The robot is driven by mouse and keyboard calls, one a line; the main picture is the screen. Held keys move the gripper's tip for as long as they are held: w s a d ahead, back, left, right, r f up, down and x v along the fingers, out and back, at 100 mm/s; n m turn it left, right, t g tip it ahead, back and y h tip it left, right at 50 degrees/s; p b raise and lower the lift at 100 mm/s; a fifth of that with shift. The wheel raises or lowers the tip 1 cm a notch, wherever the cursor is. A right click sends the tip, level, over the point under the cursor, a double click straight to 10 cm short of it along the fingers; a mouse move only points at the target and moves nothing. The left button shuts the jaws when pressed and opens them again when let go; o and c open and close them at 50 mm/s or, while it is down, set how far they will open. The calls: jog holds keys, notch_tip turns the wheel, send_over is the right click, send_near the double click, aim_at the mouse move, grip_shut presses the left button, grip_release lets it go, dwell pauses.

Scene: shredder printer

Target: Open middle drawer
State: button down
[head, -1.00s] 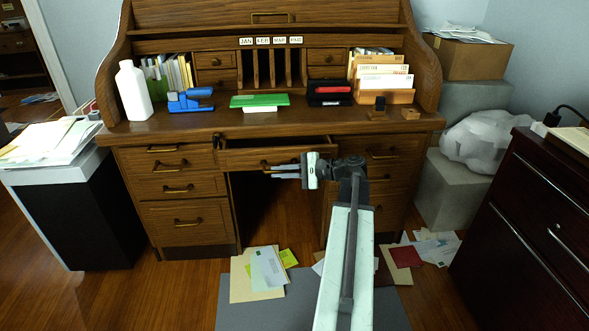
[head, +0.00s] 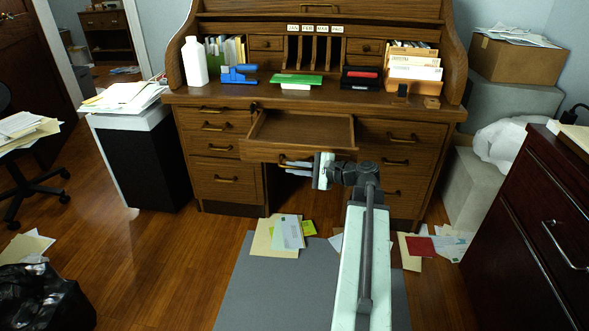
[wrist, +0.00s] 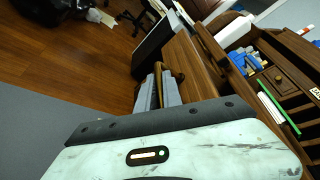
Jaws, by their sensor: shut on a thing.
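The middle drawer (head: 312,130) of the wooden roll-top desk stands pulled out, and its bare interior shows in the head view. My gripper (head: 290,164) is at the drawer's front, below its top edge, shut on the brass drawer handle. In the wrist view my gripper's grey fingers (wrist: 157,90) are at the brass handle (wrist: 178,74) on the wooden front. The handle is mostly hidden by my gripper in the head view.
Side drawers (head: 220,180) flank the knee space. Papers (head: 284,234) lie on the floor before the desk. A dark cabinet (head: 530,225) stands at the right.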

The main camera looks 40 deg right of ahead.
jog(key=shift+a, duration=0.1)
jog(key=c, duration=1.5)
grip_release()
jog(key=p+v, duration=0.1)
jog(key=v, duration=0.6)
jog(key=shift+s+p, duration=0.35)
jog(key=shift+r, duration=0.1)
